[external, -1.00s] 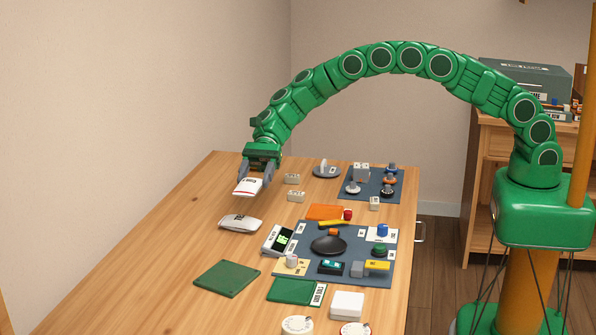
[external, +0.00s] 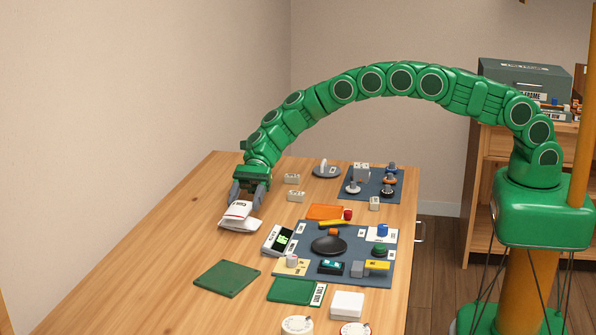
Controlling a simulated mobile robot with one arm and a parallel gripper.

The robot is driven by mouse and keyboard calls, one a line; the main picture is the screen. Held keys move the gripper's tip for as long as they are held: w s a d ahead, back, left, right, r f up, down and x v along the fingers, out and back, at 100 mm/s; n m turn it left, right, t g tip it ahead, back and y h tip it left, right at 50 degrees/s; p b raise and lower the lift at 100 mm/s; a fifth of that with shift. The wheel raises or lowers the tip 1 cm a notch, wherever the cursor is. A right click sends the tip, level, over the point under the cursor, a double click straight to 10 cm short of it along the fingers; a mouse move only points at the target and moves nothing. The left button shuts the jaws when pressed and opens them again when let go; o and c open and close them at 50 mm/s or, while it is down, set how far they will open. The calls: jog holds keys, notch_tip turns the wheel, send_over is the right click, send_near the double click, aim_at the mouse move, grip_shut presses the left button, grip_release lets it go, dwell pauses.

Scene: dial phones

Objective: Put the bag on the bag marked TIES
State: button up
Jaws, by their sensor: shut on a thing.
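My gripper (external: 248,197) is shut on a small white bag (external: 236,212) with a red edge and dark lettering too small to read. The held bag is tilted and sits right over another white bag (external: 246,225) lying on the table's left part. The two overlap in the view and appear to touch, but I cannot tell for sure. The held bag and gripper hide most of the lower bag, including its marking.
A blue-grey mat (external: 376,272) with several parts lies to the right, with a scale-like device (external: 278,240) at its left edge. A green pad (external: 227,279) lies in front. The table's left side is clear.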

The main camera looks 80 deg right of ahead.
jog(key=shift+f, duration=0.1)
jog(key=o, duration=1.1)
jog(key=v, duration=1.2)
